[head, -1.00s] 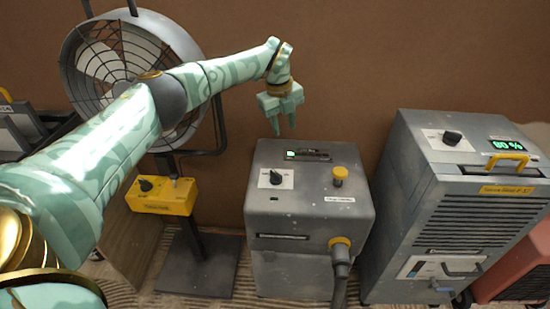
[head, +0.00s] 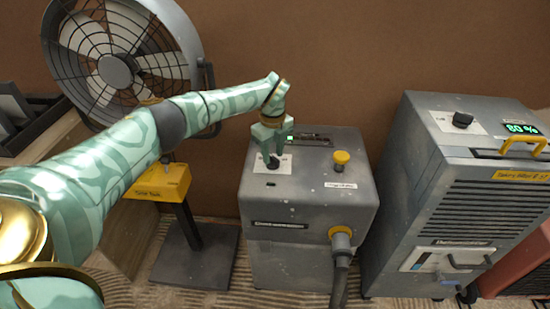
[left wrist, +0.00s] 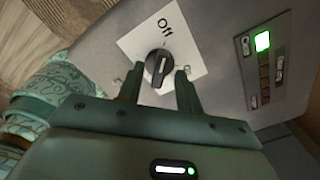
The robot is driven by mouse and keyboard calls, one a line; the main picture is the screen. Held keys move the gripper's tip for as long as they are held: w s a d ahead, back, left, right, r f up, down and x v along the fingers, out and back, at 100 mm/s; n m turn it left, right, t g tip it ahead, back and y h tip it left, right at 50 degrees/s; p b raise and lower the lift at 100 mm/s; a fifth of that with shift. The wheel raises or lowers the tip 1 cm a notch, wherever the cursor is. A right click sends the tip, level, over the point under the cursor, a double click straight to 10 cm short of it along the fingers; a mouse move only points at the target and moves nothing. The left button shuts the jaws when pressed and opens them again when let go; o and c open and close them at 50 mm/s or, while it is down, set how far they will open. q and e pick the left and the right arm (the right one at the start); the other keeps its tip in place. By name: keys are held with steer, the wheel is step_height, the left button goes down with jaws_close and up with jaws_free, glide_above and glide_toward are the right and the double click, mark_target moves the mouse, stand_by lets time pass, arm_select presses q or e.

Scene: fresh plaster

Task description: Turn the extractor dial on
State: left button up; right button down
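The black dial (head: 273,163) is on a white label on top of the grey middle machine (head: 285,192), whose front lettering is too small to read. In the left wrist view the dial (left wrist: 159,67) has a pale pointer mark facing roughly toward the word "Off"; other label marks are partly hidden by the fingers. My left gripper (head: 271,149) is over the dial from above. In the left wrist view its fingers (left wrist: 158,80) are apart, one on each side of the dial; whether they touch it is unclear. My right gripper is not in view.
A yellow button (head: 341,158) and a lit indicator strip (left wrist: 263,65) share the machine's top. A large fan (head: 115,68) with a yellow control box (head: 163,182) stands left, a grey unit (head: 455,210) right.

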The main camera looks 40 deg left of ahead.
arm_select(q)
steer(key=shift+f, duration=0.55)
jaws_close()
